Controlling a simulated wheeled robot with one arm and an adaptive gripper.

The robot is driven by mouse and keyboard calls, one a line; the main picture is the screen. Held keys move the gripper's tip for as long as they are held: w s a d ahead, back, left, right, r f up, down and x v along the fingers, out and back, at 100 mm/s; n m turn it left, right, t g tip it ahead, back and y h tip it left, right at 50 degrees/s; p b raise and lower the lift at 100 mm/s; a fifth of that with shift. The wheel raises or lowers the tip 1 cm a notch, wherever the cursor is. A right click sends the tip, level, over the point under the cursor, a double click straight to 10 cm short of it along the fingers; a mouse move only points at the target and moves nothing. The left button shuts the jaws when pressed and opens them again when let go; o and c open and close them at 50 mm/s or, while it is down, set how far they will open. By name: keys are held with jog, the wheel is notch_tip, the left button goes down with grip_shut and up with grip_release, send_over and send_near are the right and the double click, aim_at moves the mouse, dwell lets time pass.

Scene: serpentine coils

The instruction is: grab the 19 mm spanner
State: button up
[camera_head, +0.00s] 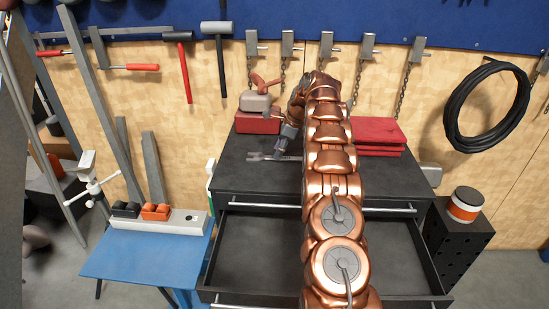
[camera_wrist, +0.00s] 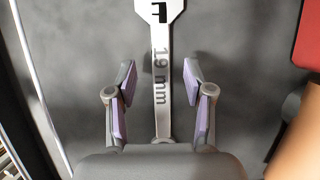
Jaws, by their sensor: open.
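The grey spanner (camera_wrist: 161,110), marked "19 mm", lies flat on the dark cabinet top (camera_head: 245,178). In the wrist view it runs upright through the middle, with its wide head at the top edge. In the head view the spanner (camera_head: 264,157) shows left of my arm, its open jaw pointing left. My gripper (camera_wrist: 160,84) is open, with its two purple-padded fingers on either side of the shaft, apart from it. In the head view my gripper (camera_head: 289,138) is over the spanner's right part. My gripper body hides the spanner's near end.
A red box (camera_head: 257,122) stands at the back left of the cabinet top, and red flat items (camera_head: 376,134) lie at the back right. An open, empty-looking drawer (camera_head: 262,256) juts out below. A blue table (camera_head: 150,257) stands at the left.

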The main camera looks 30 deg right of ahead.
jog(key=shift+x, duration=0.95)
jog(key=shift+f+p, duration=0.1)
jog(key=shift+p, duration=0.2)
jog(key=shift+s, duration=0.1)
grip_shut()
